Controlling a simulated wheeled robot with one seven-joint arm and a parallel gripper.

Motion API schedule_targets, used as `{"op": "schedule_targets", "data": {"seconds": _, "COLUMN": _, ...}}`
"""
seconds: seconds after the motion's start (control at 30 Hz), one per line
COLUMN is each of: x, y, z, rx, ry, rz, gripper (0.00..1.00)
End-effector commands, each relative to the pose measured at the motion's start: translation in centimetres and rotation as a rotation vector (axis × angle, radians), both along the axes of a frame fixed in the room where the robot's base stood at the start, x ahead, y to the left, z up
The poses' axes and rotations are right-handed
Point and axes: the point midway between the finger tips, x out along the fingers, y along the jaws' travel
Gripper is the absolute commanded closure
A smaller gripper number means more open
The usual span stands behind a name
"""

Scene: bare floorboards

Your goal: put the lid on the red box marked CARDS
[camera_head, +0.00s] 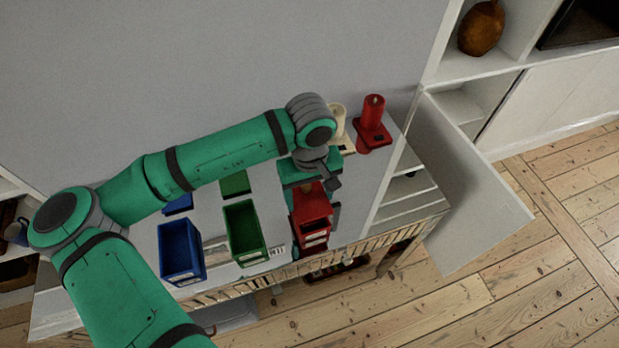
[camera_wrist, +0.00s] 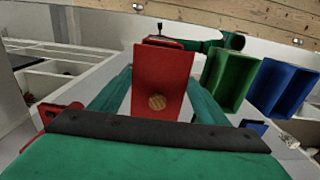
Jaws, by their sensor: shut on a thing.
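The red box (camera_head: 316,241) stands at the right end of the row, with a pale label on its front; its lettering is too small to read. My gripper (camera_head: 314,213) reaches down over it, fingers on either side of the red lid (camera_head: 313,203). In the wrist view the lid (camera_wrist: 166,76) shows between my fingers, with a round wooden spot on it. My gripper is shut on the lid, at the red box. I cannot tell whether the lid touches the box rim, since my gripper and arm hide part of it.
A green box (camera_head: 244,234) and a blue box (camera_head: 181,252) stand open to the left, with a green lid (camera_head: 235,184) and a blue lid (camera_head: 178,204) behind them. An open cabinet door (camera_head: 465,190) juts out right.

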Motion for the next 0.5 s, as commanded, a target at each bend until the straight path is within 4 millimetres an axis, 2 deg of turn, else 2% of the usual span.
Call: {"op": "schedule_targets", "data": {"seconds": 0.5, "x": -0.36, "y": -0.29, "z": -0.18, "rx": 0.000, "ry": 0.004, "rz": -0.002, "gripper": 0.53}}
